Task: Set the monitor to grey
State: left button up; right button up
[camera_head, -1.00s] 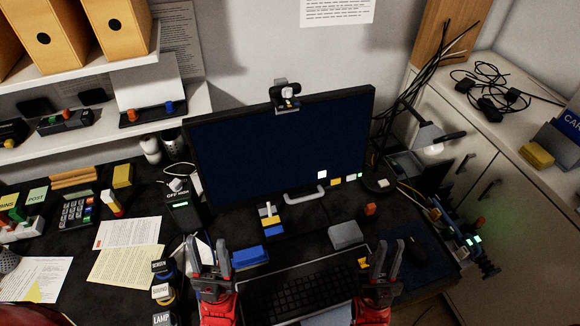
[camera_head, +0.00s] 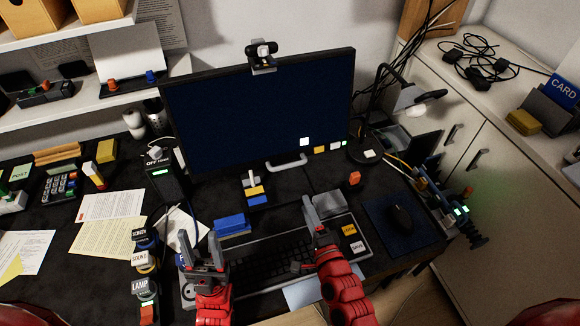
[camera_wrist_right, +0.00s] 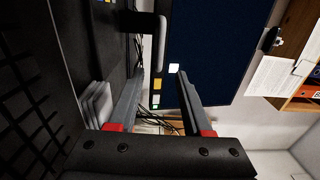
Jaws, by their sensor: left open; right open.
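The monitor (camera_head: 250,110) stands at the back of the desk with a plain dark blue screen. A white square (camera_head: 304,142) sits at its lower right, beside a yellow tile (camera_head: 319,149), a pale tile (camera_head: 335,147) and a small green one (camera_head: 345,143). In the right wrist view the screen (camera_wrist_right: 215,45), white square (camera_wrist_right: 174,68) and yellow tile (camera_wrist_right: 157,85) show beyond the fingertips. My right gripper (camera_head: 302,236) is open and empty over the keyboard's right part, apart from the monitor. My left gripper (camera_head: 199,240) is open and empty left of the keyboard.
The keyboard (camera_head: 265,262) lies before the monitor. A webcam (camera_head: 262,55) tops the monitor. A lamp (camera_head: 405,98) and mouse (camera_head: 402,218) are at right. Labelled switches (camera_head: 145,262) stand at left.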

aim_at(289, 164)
jog(key=x, duration=1.6)
jog(key=shift+p, duration=0.4)
jog(key=shift+c, duration=0.3)
grip_shut()
